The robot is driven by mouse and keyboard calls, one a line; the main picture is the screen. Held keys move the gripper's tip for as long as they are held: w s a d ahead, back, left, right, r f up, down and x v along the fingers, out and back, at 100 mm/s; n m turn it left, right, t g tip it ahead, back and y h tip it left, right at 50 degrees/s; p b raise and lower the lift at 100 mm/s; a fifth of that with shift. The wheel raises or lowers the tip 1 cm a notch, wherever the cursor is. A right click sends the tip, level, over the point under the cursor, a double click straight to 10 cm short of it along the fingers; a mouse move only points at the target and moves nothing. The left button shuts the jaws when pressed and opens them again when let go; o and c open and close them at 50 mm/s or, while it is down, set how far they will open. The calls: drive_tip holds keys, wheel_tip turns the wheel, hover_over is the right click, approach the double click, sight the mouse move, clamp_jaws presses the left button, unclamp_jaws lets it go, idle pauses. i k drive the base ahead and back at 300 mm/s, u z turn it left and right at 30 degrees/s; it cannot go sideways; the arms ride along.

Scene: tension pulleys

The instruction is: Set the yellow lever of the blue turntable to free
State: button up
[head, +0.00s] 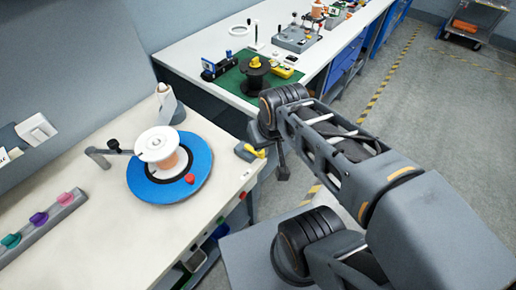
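The blue turntable (140,184) lies on the near white bench, with a white-flanged spool (156,143) standing on it. A red knob (190,179) is on the disc's right part.
A dark arm with a black knob (113,144) reaches to the spool from the left. A rack with coloured knobs (40,222) is at the left. The far bench holds a green mat (228,84) with a black spool (254,78). Open floor lies to the right.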

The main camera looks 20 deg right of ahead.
sight(247, 147)
drive_tip(key=z, duration=0.7)
drive_tip(key=k, duration=0.35)
drive_tip(key=u, duration=0.9)
